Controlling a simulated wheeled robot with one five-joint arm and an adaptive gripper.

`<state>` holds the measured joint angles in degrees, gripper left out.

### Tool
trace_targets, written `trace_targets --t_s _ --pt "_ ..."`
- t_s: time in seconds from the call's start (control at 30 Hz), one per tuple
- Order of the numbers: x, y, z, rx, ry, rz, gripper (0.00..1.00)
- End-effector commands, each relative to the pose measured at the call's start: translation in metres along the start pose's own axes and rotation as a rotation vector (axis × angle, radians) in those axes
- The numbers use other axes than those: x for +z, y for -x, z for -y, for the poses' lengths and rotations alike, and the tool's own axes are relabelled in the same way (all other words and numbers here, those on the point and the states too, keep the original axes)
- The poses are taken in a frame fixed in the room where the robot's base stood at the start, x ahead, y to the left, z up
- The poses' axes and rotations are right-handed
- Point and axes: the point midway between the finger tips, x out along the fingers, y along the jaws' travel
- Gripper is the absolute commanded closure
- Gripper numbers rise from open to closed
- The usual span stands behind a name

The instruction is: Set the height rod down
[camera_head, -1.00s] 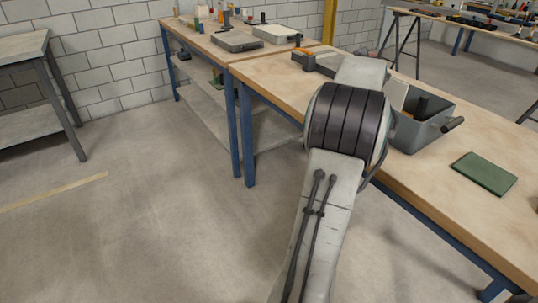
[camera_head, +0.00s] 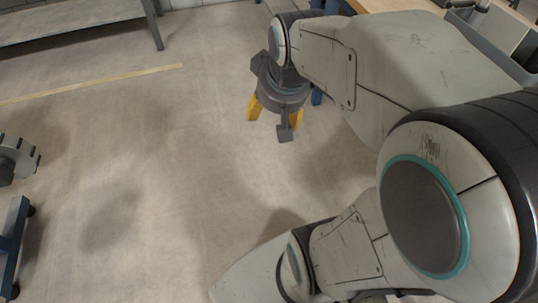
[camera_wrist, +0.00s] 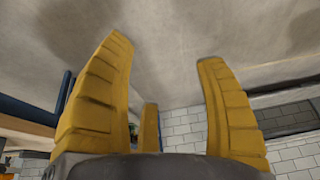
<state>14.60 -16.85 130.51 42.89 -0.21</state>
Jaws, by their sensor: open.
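I see no height rod in either view now. My gripper (camera_head: 276,120) hangs over the bare floor beside the workbench in the head view, with yellow fingers spread apart. In the wrist view my gripper (camera_wrist: 164,55) is open, with nothing between its fingers; floor and a block wall show past them. My arm hides much of the workbench (camera_head: 385,4) at the top right, including most of its top.
A grey bin (camera_head: 514,45) stands on the bench at the far right edge. A grey table (camera_head: 70,14) is at the upper left. A blue wheeled frame (camera_head: 14,245) and a dark toothed part (camera_head: 18,160) are at the left edge. The middle floor is clear.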

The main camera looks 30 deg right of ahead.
Motion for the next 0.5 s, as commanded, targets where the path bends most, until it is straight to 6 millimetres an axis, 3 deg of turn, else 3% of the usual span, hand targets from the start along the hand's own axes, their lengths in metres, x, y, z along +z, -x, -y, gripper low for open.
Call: trace_targets --t_s 0.03,0.1,0.2,0.33,0.5 --pt "0.024 0.002 0.016 -0.023 0.054 0.037 0.35" --pt "0.053 0.003 0.029 -0.044 0.112 0.085 0.35" --pt "0.085 0.004 0.039 -0.063 0.176 0.14 0.35" --pt "0.111 0.005 0.044 -0.075 0.225 0.183 0.35" --pt "0.121 0.005 0.046 -0.079 0.245 0.201 0.35"
